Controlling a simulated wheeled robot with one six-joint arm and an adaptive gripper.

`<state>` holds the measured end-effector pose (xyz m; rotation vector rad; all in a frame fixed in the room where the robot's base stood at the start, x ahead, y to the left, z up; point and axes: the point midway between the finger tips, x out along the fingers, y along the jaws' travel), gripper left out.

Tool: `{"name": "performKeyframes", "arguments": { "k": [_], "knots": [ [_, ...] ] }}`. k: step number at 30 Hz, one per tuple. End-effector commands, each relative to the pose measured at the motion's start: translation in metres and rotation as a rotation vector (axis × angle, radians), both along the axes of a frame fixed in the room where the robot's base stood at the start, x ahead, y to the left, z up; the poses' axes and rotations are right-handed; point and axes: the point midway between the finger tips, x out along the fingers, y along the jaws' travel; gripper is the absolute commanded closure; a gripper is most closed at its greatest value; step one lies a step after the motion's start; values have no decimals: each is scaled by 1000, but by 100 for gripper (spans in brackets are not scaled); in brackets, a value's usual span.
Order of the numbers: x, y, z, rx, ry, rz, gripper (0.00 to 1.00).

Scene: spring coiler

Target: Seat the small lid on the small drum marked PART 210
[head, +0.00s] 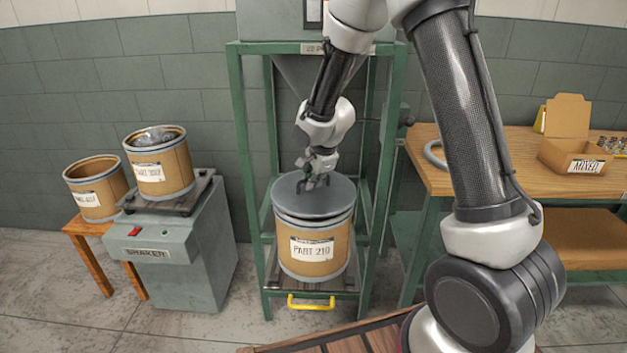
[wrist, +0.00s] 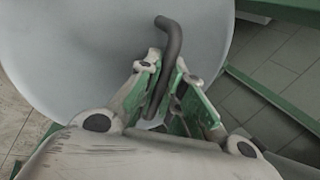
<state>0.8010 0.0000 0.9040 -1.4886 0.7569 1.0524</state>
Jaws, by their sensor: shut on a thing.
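The small drum marked PART 210 (head: 312,258) stands upright on the low platform inside the green frame in the head view. The small lid (head: 290,200), a grey disc, lies over the drum's top and looks roughly level. I cannot tell whether its rim is fully down all around. My gripper (head: 316,180) is above the lid, shut on its handle. In the wrist view my gripper (wrist: 165,95) has the dark bent handle (wrist: 171,45) between its fingers, and the lid (wrist: 80,50) fills the left and middle. The drum is hidden there.
The green frame (head: 247,150) surrounds the drum, with a yellow handle (head: 311,303) at its front. A shaker (head: 165,250) with a drum on it and another drum (head: 97,190) on a stool stand left. A workbench (head: 480,165) with a MIXED box (head: 575,150) stands right.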

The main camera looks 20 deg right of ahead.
Motion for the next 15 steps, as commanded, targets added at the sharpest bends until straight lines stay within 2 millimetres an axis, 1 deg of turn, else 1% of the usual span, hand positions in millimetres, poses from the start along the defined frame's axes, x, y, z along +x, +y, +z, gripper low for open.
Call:
{"name": "performKeyframes", "arguments": {
  "k": [13,14,15],
  "knots": [
    [0,0,-2,0,0,0,100],
    [0,0,-2,0,0,0,85],
    [0,0,-2,0,0,0,78]
  ]
}}
